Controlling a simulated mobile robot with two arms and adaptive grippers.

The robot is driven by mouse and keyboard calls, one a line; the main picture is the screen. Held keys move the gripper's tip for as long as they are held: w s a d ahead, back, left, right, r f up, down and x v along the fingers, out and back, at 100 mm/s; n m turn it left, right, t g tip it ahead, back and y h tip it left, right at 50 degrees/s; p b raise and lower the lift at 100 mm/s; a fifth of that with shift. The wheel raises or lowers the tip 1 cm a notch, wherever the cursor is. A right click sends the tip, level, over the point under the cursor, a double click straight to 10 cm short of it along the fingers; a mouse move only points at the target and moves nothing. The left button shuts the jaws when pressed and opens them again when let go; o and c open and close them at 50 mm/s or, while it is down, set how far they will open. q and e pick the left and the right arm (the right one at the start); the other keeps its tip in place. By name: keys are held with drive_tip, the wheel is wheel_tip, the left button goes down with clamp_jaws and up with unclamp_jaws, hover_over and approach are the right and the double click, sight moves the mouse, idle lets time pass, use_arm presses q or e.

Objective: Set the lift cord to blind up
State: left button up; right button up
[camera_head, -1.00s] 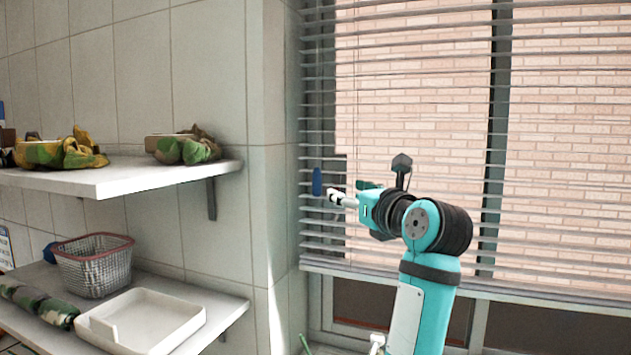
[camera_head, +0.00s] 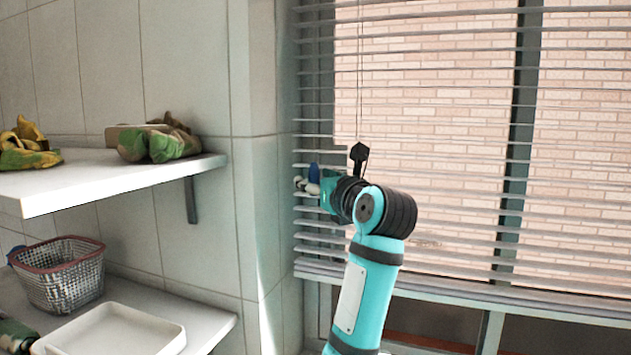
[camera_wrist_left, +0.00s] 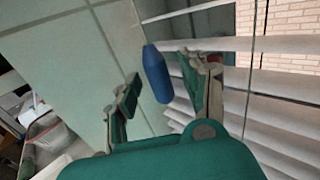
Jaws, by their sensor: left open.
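The lift cord's blue handle (camera_head: 314,172) hangs at the left end of the white slatted blind (camera_head: 430,155). The blind is down over much of the window. My left gripper (camera_head: 305,186) is at the handle, its fingertips just below the handle's visible part. In the left wrist view the blue handle (camera_wrist_left: 157,73) appears upright between the two spread fingers of my left gripper (camera_wrist_left: 170,78), which is open. I cannot tell whether a finger touches the handle. The cord above the handle is hard to make out. My right gripper is out of view.
A tiled wall corner (camera_head: 262,150) stands just left of the blind. An upper shelf (camera_head: 110,182) carries green and yellow bundles. A lower shelf holds a wire basket (camera_head: 62,280) and a white tray (camera_head: 115,330). The gripper is close to the slats.

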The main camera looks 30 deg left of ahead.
use_arm(q)
drive_tip(key=shift+c, duration=0.3)
drive_tip(key=shift+s, duration=0.1)
drive_tip(key=shift+c, duration=1.1)
clamp_jaws()
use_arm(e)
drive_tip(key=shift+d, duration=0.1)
